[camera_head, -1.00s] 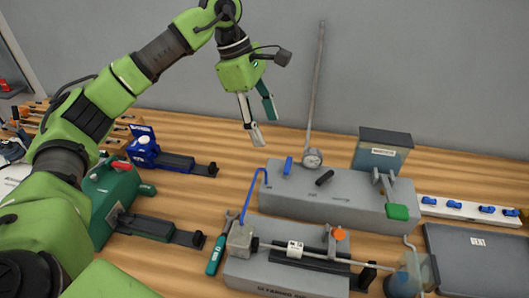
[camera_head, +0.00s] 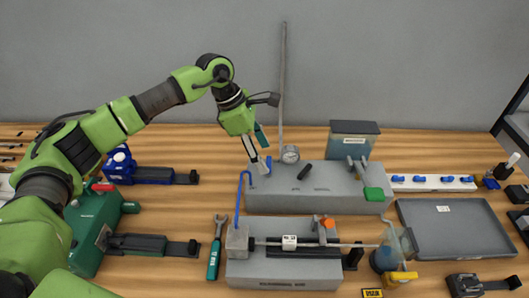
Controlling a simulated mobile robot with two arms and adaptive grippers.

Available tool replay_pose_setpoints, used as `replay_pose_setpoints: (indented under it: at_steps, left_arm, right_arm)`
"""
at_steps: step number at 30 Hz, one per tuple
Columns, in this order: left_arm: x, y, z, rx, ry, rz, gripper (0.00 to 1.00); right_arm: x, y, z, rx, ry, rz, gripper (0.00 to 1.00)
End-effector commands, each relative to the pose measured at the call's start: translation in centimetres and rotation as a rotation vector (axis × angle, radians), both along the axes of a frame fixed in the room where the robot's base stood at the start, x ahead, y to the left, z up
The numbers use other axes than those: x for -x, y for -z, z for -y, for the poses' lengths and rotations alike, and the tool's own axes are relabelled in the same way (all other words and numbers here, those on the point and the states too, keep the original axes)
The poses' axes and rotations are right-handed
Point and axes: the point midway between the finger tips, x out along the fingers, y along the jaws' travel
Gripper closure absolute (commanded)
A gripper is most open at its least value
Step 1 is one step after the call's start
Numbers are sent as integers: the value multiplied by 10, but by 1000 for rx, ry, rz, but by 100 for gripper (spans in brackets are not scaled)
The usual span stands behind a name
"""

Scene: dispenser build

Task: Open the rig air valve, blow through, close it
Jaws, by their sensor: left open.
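The rear grey rig block (camera_head: 330,205) carries a small blue lever (camera_head: 268,163) at its left end, next to a round gauge (camera_head: 290,154). A black handle (camera_head: 305,171) stands to the right of the gauge, and a green handle (camera_head: 374,194) is at the block's right end. The frames do not say which handle is the air valve. My left gripper (camera_head: 261,158) is open, pointing down, with its fingertips right at the blue lever and partly over it. I cannot tell whether it touches. My right gripper is out of view.
A thin upright pipe (camera_head: 283,85) rises behind the gauge. A grey tray (camera_head: 450,215) is at right.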

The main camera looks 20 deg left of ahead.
Motion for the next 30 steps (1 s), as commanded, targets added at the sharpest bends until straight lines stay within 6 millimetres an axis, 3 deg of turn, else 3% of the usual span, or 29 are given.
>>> replay_pose_setpoints:
  at_steps: [6, 15, 20, 30]
  left_arm:
    - [-2, 17, 7, 0, -1, -1, 40]
    - [-2, 20, 7, 0, -1, 0, 40]
    - [-2, 20, 7, 0, -1, 0, 79]
    - [-2, 21, 7, 0, -25, 0, 79]
  right_arm:
    - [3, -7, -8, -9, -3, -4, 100]
    - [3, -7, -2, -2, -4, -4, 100]
    - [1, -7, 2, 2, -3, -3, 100]
    - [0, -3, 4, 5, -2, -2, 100]
